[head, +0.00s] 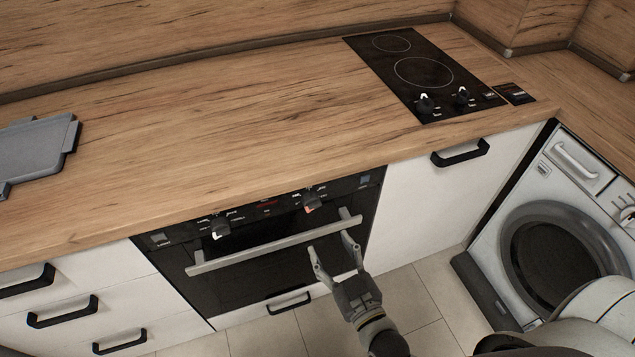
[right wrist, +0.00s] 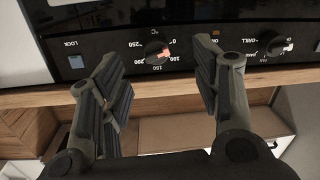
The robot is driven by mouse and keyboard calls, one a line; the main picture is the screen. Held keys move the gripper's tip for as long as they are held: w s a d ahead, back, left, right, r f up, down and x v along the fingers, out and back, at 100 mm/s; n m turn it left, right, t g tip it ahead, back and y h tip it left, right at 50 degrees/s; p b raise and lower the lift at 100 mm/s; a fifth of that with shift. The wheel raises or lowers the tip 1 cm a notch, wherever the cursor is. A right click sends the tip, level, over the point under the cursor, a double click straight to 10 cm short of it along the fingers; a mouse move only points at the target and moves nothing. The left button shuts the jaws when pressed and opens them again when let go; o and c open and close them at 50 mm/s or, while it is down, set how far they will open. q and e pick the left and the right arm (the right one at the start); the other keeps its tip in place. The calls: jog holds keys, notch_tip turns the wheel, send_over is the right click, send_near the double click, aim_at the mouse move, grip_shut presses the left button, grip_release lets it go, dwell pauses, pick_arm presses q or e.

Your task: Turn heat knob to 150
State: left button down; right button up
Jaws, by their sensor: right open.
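The heat knob (head: 311,200) is the right one of two dark knobs on the black oven's front panel. In the right wrist view the heat knob (right wrist: 157,50) has numbers around it and an orange mark; I cannot tell exactly which number the mark meets. My right gripper (head: 330,246) is open and empty in front of the oven handle, below the heat knob in the picture. In the right wrist view its spread fingers (right wrist: 168,72) have the knob beyond and between them, with no visible contact. My left gripper is not in view.
The other oven knob (head: 220,227) has a white mark. The oven handle (head: 275,245) sticks out below the panel. The wooden counter (head: 220,130) is mostly clear, with a cooktop (head: 420,72) and a grey board (head: 35,150). A washing machine (head: 560,250) stands at right.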

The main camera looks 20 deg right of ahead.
aim_at(315, 208)
jog(key=shift+t, duration=0.3)
jog(key=w, duration=0.1)
jog(key=w+r, duration=0.1)
jog(key=w, duration=0.1)
jog(key=w+r, duration=0.1)
jog(key=w, duration=0.1)
jog(key=shift+w+r+p, duration=0.2)
jog(key=shift+w+p, duration=0.05)
jog(key=shift+p, duration=0.05)
jog(key=w, duration=0.4)
jog(key=shift+a+f, duration=0.1)
jog(key=shift+w, duration=0.8)
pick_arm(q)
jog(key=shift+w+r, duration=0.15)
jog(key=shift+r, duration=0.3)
pick_arm(e)
jog(key=c, duration=1)
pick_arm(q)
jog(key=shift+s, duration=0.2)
pick_arm(e)
jog(key=shift+c, duration=0.2)
